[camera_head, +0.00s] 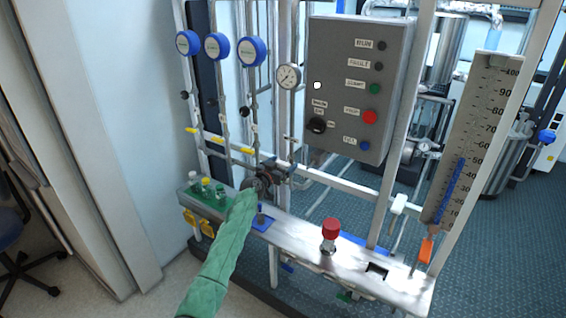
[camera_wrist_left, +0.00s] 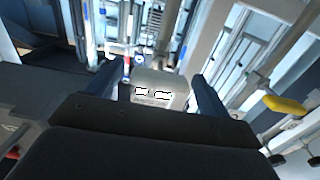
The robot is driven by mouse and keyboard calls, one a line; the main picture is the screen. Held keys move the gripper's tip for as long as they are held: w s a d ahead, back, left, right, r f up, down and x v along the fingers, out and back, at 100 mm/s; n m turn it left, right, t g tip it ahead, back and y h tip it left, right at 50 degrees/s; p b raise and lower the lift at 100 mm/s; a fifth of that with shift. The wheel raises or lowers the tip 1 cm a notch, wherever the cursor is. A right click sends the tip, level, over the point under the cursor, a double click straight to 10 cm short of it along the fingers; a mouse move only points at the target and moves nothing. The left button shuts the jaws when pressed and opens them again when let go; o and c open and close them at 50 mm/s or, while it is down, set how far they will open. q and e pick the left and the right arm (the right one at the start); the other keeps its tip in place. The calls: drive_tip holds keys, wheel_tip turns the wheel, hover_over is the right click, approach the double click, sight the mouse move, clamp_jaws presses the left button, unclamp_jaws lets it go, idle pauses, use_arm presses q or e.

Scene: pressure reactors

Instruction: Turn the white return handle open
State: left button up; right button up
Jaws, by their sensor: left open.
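A white handle-like part (camera_head: 399,203), which may be the return handle, sits on the frame right of centre in the head view. My left gripper (camera_head: 266,180) is at the lower middle of the frame, well to the left of that part, at the end of a green-sleeved arm. In the left wrist view my left gripper (camera_wrist_left: 145,82) is open. A pale block with a small label (camera_wrist_left: 158,92) shows between its fingers; I cannot tell whether it is the return handle or whether the fingers touch it. My right gripper is not in view.
A grey control box (camera_head: 345,85) hangs above the gripper's right. A metal shelf (camera_head: 297,241) carries a red knob (camera_head: 331,230) and a green tray with bottles (camera_head: 212,200). Yellow handles (camera_head: 230,143) stick out at left. A ruled scale board (camera_head: 470,140) stands at right.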

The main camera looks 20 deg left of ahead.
use_arm(q)
drive_tip(key=shift+w+d, duration=0.1)
drive_tip(key=shift+w, duration=0.1)
drive_tip(key=c, duration=1)
